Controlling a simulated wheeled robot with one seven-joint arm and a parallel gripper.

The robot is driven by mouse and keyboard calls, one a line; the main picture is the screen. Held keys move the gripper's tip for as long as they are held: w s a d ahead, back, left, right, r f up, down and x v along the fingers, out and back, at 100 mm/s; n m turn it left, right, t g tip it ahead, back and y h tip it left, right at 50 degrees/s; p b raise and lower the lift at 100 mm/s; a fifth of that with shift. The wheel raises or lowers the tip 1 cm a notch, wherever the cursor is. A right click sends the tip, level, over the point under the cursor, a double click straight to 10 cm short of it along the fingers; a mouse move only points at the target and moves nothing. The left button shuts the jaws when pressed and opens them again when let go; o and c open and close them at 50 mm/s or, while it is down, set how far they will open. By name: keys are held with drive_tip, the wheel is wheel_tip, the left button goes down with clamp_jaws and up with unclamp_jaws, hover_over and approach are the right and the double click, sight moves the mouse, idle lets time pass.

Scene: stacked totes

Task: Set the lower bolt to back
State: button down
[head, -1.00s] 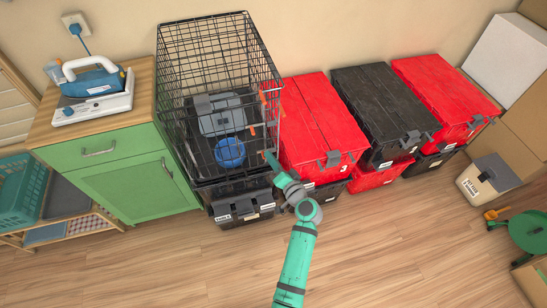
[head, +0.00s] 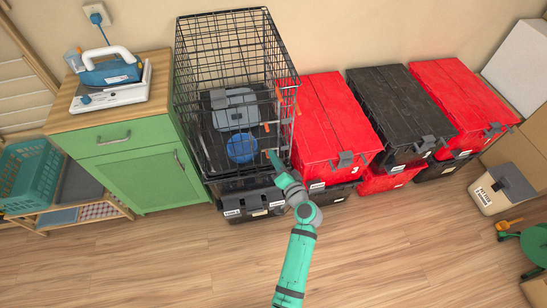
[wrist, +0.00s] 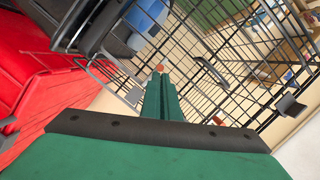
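A black wire cage (head: 232,90) stands on a dark tote, with its door side toward the right front. An orange bolt knob (head: 267,127) shows low on the cage front; other orange parts (head: 289,82) sit higher up near the right edge. My gripper (head: 273,155) is at the cage's lower front right, just below the low orange knob. In the wrist view my green fingers (wrist: 162,98) lie side by side with no clear gap and look shut. An orange-red knob (wrist: 160,68) shows just beyond their tips; I cannot tell whether they touch. Another orange part (wrist: 217,121) is to the right.
A blue bowl (head: 242,148) and a grey carrier (head: 234,109) are inside the cage. Red totes (head: 328,115) and a black tote (head: 395,105) stand stacked to the right. A green cabinet (head: 137,171) is to the left.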

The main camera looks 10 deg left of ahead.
drive_tip(key=d+r, duration=0.1)
drive_tip(key=w+d+r, duration=0.1)
drive_tip(key=shift+w+d, duration=0.15)
drive_tip(key=shift+d, duration=0.15)
approach(276, 142)
drive_tip(key=f+v, duration=0.1)
drive_tip(key=v, duration=0.5)
drive_tip(key=shift+d+r, duration=0.2)
drive_tip(key=shift+r, duration=0.3)
